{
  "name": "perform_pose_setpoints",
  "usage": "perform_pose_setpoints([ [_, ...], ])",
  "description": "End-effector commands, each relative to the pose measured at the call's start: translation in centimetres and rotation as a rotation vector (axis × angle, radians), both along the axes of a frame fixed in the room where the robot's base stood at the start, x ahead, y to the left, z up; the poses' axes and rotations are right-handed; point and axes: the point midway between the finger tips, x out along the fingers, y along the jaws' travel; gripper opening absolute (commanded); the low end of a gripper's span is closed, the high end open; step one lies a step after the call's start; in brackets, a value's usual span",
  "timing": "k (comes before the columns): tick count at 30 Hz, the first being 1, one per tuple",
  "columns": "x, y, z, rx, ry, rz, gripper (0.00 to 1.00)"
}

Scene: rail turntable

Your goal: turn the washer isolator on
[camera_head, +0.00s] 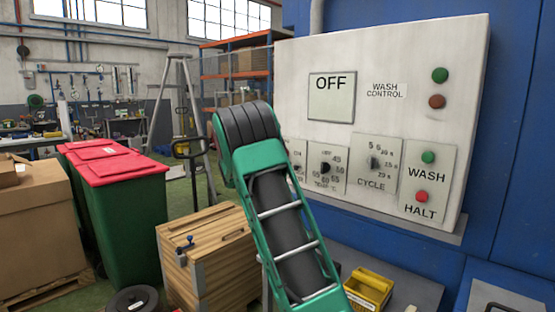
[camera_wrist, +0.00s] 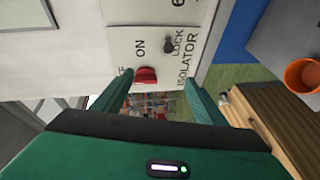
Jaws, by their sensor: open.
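The washer isolator shows in the wrist view as a red knob (camera_wrist: 146,76) on a white plate (camera_wrist: 112,45) marked ISOLATOR. ON is printed just above the knob in that picture; another label at its left is partly hidden and shows an F. The knob's bar lies roughly across the picture, towards that label. My gripper (camera_wrist: 157,77) is open, its green fingers on either side of the knob; I cannot tell whether they touch it. In the head view my green arm hides the isolator. The wash control panel (camera_head: 424,60) has a display (camera_head: 331,97) reading OFF.
A dark key-like LOCK fitting (camera_wrist: 169,46) sits beside the knob. Below the panel are a wooden crate (camera_head: 222,262) and a yellow bin (camera_head: 368,288). Red-lidded green bins (camera_head: 125,195) and cardboard boxes (camera_head: 38,225) stand left. An orange pot (camera_wrist: 301,75) is at the wrist view's right.

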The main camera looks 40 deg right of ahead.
Motion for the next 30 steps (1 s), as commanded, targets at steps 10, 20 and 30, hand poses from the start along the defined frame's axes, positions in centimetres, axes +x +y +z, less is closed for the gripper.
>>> perform_pose_setpoints([
  [10,4.9,-0.1,1.2,-0.207,0.055,0.057,0.66],
  [20,6.9,-4.5,1.2,-0.208,0.054,0.055,0.66],
  [30,9.1,-8.7,1.2,-0.204,0.053,0.056,0.66],
])
